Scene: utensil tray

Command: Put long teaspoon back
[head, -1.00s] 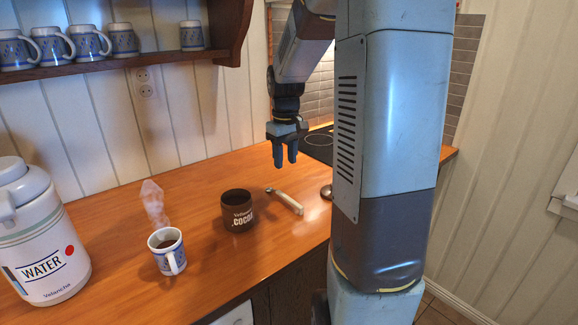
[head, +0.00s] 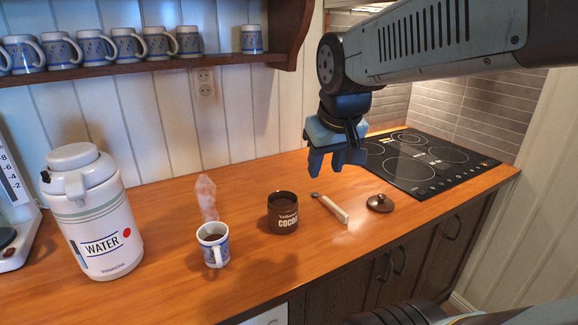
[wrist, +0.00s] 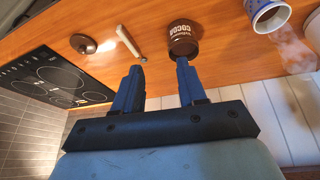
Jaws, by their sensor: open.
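The long teaspoon (head: 333,209) has a pale handle and a small dark bowl. It lies flat on the wooden counter between the cocoa jar and the brown lid. My gripper (head: 338,170) is open and empty, above the counter behind the spoon and apart from it. In the wrist view, the spoon (wrist: 131,43) lies beyond the left fingertip of my gripper (wrist: 158,64). The brown cocoa jar (head: 283,213) stands open and upright left of the spoon. It also shows beyond the right fingertip in the wrist view (wrist: 183,35).
A steaming blue-white mug (head: 213,245) stands left of the jar. A white water dispenser (head: 95,215) is further left. A brown lid (head: 380,203) lies right of the spoon, near the black cooktop (head: 430,160). A shelf (head: 150,64) holds several mugs. No utensil tray is visible.

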